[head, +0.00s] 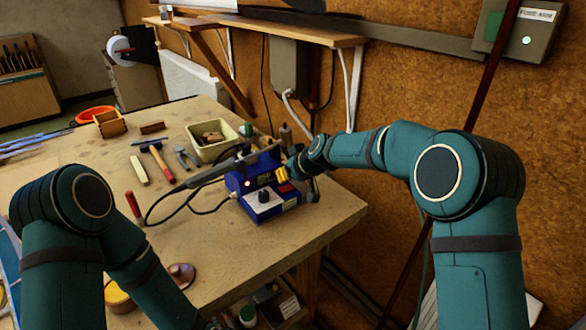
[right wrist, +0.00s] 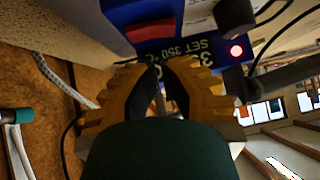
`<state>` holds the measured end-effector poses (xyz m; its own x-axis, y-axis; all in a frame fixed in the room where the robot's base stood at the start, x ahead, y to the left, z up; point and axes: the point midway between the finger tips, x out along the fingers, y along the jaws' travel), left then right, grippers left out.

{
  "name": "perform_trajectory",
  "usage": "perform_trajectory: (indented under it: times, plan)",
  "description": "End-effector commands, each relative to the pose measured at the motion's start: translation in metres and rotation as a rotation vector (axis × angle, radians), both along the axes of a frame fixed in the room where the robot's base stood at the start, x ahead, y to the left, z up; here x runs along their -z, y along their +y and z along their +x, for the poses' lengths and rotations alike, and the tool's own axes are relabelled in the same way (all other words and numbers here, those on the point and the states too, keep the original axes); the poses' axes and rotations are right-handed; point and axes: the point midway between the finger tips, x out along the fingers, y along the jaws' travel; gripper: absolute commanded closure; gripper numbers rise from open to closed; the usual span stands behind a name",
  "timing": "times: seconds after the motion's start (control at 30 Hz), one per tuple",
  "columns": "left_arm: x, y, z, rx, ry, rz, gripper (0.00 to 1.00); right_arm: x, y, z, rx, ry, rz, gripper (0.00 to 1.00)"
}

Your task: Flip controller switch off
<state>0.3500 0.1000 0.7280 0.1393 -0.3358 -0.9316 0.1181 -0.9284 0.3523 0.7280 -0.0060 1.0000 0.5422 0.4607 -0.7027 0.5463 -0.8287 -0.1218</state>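The controller (head: 264,188) is a blue box near the right edge of the bench, with a black knob and a lit lamp on its front. In the right wrist view, the blue controller (right wrist: 124,12) shows a "SET 350 °C" display, a glowing red lamp (right wrist: 236,51) and a red switch (right wrist: 152,32). My right gripper (head: 282,174) is at the controller's right side; its yellow fingers (right wrist: 160,68) are brought together with nothing seen between them, just short of the switch. Contact cannot be told. My left gripper is out of view below the picture.
A soldering iron with a black cable (head: 180,193) lies left of the controller. A cream tray (head: 201,153), pliers (head: 183,158) and a hammer (head: 160,162) lie behind it. The cork wall (head: 400,85) is close on the right. The bench front is mostly clear.

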Motion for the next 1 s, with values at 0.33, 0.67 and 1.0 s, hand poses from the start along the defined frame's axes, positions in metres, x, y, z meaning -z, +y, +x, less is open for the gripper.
perform_trajectory:
  times: [0.33,0.67,1.0]
  plan:
    - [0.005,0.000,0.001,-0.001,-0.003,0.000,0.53,0.019,0.002,-0.002,-0.001,-0.001,0.000,1.00]
    - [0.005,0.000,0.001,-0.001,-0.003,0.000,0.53,0.022,0.004,-0.003,-0.003,-0.012,-0.021,1.00]
    - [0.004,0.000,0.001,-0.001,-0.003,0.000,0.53,0.028,0.010,-0.007,-0.005,-0.100,-0.156,1.00]
